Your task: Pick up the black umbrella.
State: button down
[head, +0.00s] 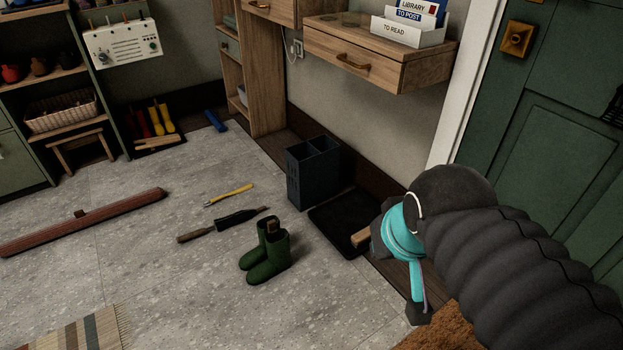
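A dark, slim, folded umbrella (230,222) lies on the grey tiled floor, with a brownish handle at its left end. It lies left of a pair of green boots and below a yellow stick-like item. My gripper (398,275), with teal parts and dark grey tips, hangs at the right, over the edge of the black mat. It is well to the right of the umbrella and apart from it. The angle and my own arm hide much of the gripper, so its opening is unclear.
Green boots (265,252) stand between the umbrella and my gripper. A dark divided stand (313,171) is by the wall, beside a black mat (338,215). A yellow item (229,194) and a long reddish roll (85,221) lie on the floor. Floor below the umbrella is clear.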

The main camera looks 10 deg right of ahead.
aim_at(240, 216)
jog(key=u, duration=0.2)
jog(key=k, duration=0.9)
jog(key=u, duration=1.55)
jog(key=i, duration=1.85)
jog(key=z, duration=0.95)
jog(key=i, duration=1.05)
jog(key=z, duration=1.4)
jog(key=i, duration=0.3)
jog(key=z, duration=0.15)
